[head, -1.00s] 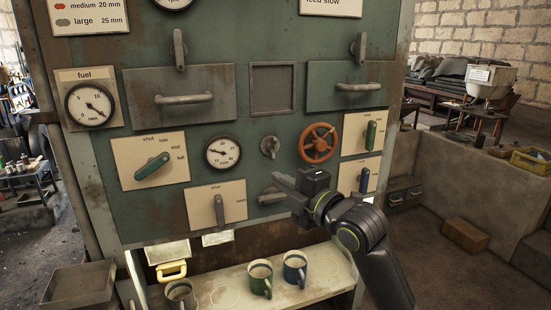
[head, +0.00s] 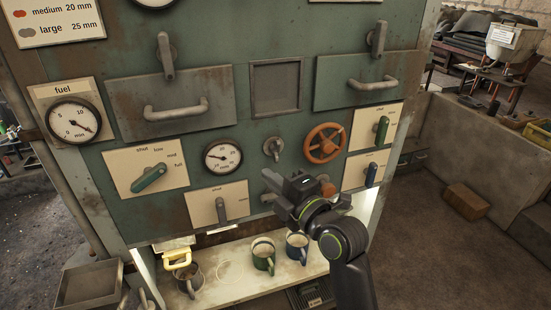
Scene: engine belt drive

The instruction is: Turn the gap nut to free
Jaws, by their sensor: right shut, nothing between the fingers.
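No label in the head view names a gap nut, and I cannot tell for sure which fitting it is. A small grey round fitting with a short lever (head: 273,148) sits on the green panel between a dial and the red handwheel (head: 324,143). My right gripper (head: 268,178) is shut and empty, in front of the panel below that small fitting. Its fingers point left. A grey part (head: 269,197) shows just under the fingers, mostly hidden by them. A reddish round part (head: 327,190) shows behind my gripper's right side. My left gripper is not in view.
Levers on cream plates flank the gripper: a grey one (head: 221,210) at left, a green one (head: 382,129) and a blue one (head: 371,174) at right. Below, a shelf (head: 225,288) holds several mugs. Drawers with bar handles (head: 176,110) are above.

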